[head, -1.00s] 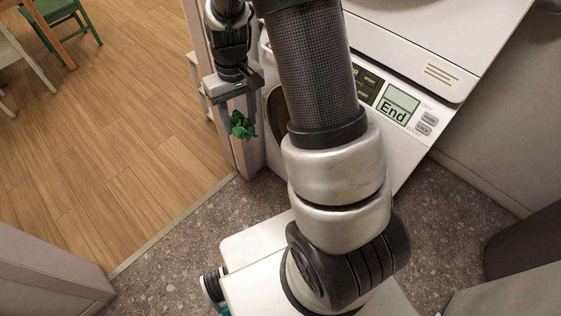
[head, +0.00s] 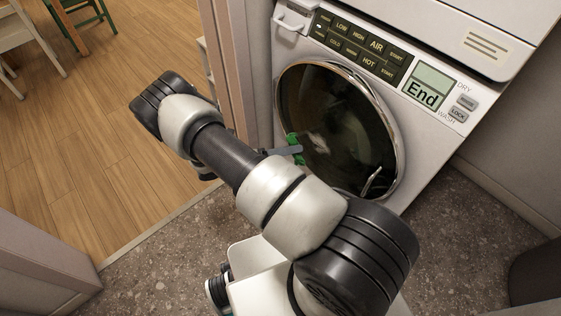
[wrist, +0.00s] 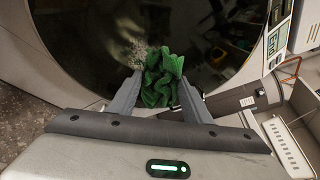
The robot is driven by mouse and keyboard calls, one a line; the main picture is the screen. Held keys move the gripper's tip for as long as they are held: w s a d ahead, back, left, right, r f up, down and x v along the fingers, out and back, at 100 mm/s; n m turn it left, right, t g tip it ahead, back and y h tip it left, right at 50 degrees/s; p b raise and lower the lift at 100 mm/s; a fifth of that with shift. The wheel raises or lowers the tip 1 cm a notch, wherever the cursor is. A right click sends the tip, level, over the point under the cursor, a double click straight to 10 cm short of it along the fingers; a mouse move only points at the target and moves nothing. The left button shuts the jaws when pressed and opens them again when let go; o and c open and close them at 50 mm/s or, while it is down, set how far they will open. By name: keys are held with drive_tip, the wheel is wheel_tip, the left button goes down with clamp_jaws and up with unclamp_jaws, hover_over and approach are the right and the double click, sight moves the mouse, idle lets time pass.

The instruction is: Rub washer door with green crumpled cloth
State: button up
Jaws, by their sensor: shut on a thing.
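The washer door (head: 345,125) is a round dark glass pane with a silver rim on the front of the white washer. In the wrist view the dark door glass (wrist: 90,50) fills the upper middle. My gripper (head: 294,152) is at the left part of the door and is partly hidden behind my arm. It is shut on the green crumpled cloth (wrist: 160,78), which shows between the two fingers in the wrist view. In the head view a bit of the cloth (head: 293,140) shows against the door's left side. I cannot tell whether the cloth touches the glass.
The washer's control panel (head: 360,46) with an "End" display (head: 425,90) is above the door. A door frame post (head: 232,70) stands close left of the washer. Wooden floor (head: 100,130) lies open at the left. A dark bin-like object (head: 538,270) is at the lower right.

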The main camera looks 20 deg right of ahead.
drive_tip(key=w+f+n+t, duration=0.1)
drive_tip(key=t, duration=0.1)
drive_tip(key=w+f+n+t+b, duration=0.1)
drive_tip(key=f+t, duration=0.1)
drive_tip(key=w+a+f+n+t+h, duration=0.1)
drive_tip(key=f+n+t, duration=0.1)
drive_tip(key=shift+a+f+b, duration=0.1)
drive_tip(key=shift+f+b, duration=0.1)
drive_tip(key=shift+b, duration=0.1)
drive_tip(key=shift+c, duration=0.2)
drive_tip(key=shift+p+x, duration=0.45)
drive_tip(key=shift+x, duration=2.55)
drive_tip(key=shift+b+x, duration=0.3)
drive_tip(key=shift+x, duration=0.65)
drive_tip(key=shift+r, duration=0.1)
